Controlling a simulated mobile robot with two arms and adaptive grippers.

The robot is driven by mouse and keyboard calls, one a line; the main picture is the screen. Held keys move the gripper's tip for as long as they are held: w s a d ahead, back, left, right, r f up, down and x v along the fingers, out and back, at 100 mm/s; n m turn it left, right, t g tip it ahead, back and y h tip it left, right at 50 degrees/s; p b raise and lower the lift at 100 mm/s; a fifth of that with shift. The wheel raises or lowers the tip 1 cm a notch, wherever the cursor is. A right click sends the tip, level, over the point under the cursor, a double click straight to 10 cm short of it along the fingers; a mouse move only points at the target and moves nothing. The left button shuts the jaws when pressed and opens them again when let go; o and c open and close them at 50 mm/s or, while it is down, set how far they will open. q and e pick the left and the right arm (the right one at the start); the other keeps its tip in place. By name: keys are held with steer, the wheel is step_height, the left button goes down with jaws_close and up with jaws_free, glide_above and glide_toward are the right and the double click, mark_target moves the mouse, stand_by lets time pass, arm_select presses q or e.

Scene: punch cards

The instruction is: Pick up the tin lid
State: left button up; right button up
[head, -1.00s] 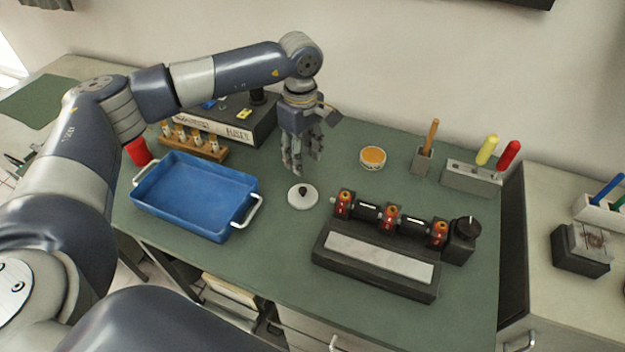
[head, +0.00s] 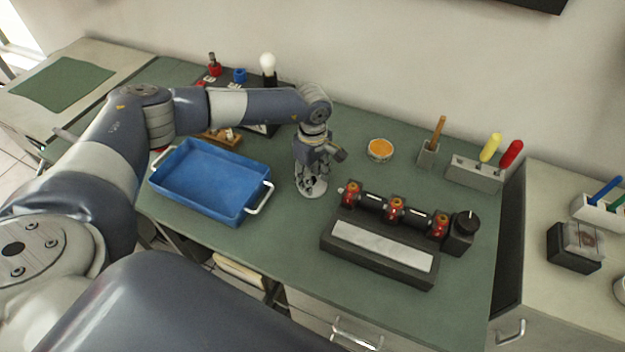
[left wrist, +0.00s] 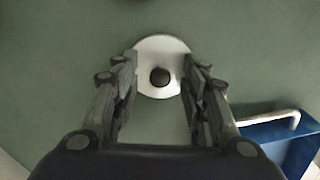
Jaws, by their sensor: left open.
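The tin lid is a white disc with a dark round knob. In the left wrist view the tin lid (left wrist: 160,52) lies flat on the green bench top, its knob between the two fingers. In the head view the tin lid (head: 312,193) is mostly hidden below my left gripper (head: 311,186). My left gripper also shows in the left wrist view (left wrist: 160,90); it is open and points down over the lid, one finger on each side of the knob. I cannot tell how far the fingertips are above the lid. My right gripper is not in view.
A blue tray (head: 205,183) with white handles stands close to the left of the lid. A black block (head: 378,253) with a pale strip and a row of red-and-black parts (head: 395,210) stand to the right. An orange-topped round tin (head: 380,149) sits behind to the right.

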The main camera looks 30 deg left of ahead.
arm_select(q)
jaws_close()
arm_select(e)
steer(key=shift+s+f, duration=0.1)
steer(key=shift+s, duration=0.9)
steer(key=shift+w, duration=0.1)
